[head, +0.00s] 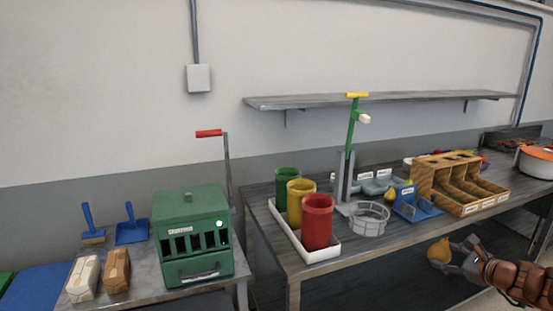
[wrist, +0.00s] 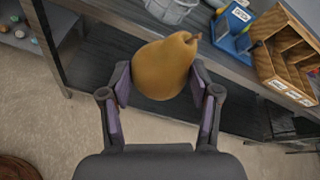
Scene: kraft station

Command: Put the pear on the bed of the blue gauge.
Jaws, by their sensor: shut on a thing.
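My gripper (head: 456,256) is shut on the pear (head: 439,251), a brownish-yellow fruit, in front of the bench edge. In the wrist view the pear (wrist: 166,68) sits between both fingers of the gripper (wrist: 160,84), its stem towards the upper right. The blue gauge (head: 417,207) stands on the bench, with its flat bed low at the front and an upright blue part behind. A small yellow-green thing shows at its upright part. The gauge also shows at the top of the wrist view (wrist: 232,38), beyond the pear and apart from it.
Red, yellow and green cups stand in a white tray (head: 322,252). The bench's front edge (head: 400,242) lies between my gripper and the gauge.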

